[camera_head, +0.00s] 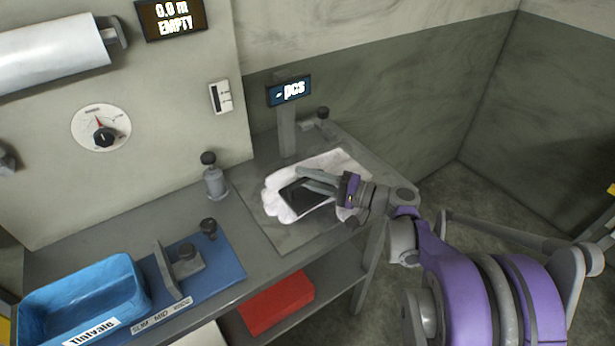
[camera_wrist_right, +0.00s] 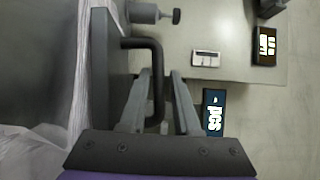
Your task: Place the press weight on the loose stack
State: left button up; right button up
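The press weight (camera_head: 305,197), a dark flat block, lies on the loose stack (camera_head: 281,209), a white, crumpled pile on the grey bench. In the right wrist view the weight (camera_wrist_right: 98,70) is a dark plate with a black bent handle (camera_wrist_right: 157,75), and white folds of the stack (camera_wrist_right: 75,100) show beside it. My right gripper (camera_head: 312,181) is over the weight. In its wrist view the fingers (camera_wrist_right: 162,78) stand apart on either side of the handle, with a gap visible at the right finger. My left gripper is not in view.
A post with a "pcs" display (camera_head: 289,91) stands behind the stack. A grey knobbed post (camera_head: 214,178) is to the left. A blue tray (camera_head: 85,292) and a blue mat (camera_head: 222,262) with fixtures lie at the front left. A red box (camera_head: 276,302) sits on the lower shelf.

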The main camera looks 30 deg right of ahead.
jog(key=shift+o, duration=1)
jog(key=shift+r, duration=0.2)
jog(key=shift+r+p, duration=0.5)
jog(key=v, duration=1.2)
jog(key=shift+f+b, duration=0.25)
jog(key=shift+b, duration=0.1)
